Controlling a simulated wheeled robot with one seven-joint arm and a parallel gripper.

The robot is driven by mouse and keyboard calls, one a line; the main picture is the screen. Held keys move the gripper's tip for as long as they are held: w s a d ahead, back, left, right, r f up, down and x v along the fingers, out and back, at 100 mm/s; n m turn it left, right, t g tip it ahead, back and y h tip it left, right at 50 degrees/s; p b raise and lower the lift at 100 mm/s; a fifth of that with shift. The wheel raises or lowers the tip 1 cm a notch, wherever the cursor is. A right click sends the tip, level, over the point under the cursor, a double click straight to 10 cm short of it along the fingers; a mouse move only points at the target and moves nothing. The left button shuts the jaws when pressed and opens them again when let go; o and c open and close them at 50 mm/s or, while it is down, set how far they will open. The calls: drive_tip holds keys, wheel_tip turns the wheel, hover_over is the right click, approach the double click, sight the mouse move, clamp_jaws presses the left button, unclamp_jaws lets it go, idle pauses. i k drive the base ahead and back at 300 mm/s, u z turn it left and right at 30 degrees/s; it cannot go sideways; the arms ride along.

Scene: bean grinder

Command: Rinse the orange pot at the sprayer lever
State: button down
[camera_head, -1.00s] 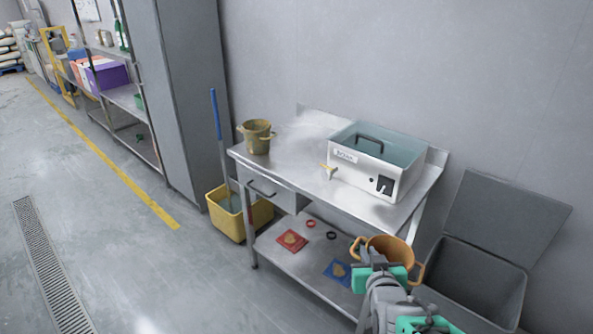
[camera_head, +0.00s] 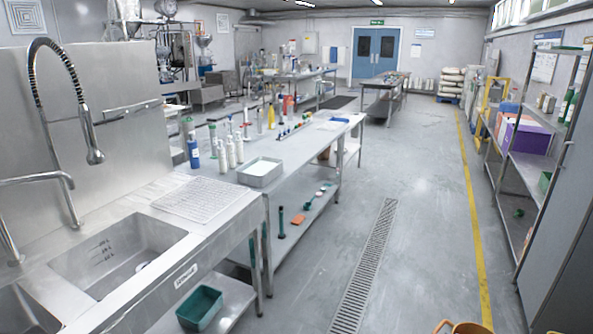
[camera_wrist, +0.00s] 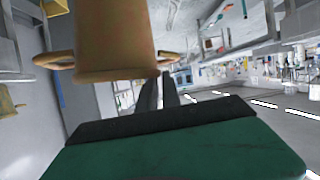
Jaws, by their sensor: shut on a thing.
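The orange pot (camera_wrist: 118,38) hangs in my gripper (camera_wrist: 160,95) in the wrist view, with a loop handle on each side. My gripper is shut on it; the exact contact is partly hidden by the pot. In the head view only the pot's rim and one handle (camera_head: 462,327) show at the bottom edge, and the gripper is out of frame. The sprayer (camera_head: 92,155), a coiled hose with a metal spray head, hangs over the steel sink (camera_head: 120,262) at the left. Its lever is too small to make out.
A ribbed draining area (camera_head: 197,198) lies right of the sink. A long table (camera_head: 300,150) with bottles and a grey tray (camera_head: 261,171) stands beyond. A green bin (camera_head: 200,306) sits on the lower shelf. The floor (camera_head: 415,230) between tables and right-hand shelving is clear.

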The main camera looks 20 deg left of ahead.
sight(103, 121)
drive_tip(key=u, duration=0.95)
drive_tip(key=i, duration=1.2)
drive_tip(key=u, duration=1.25)
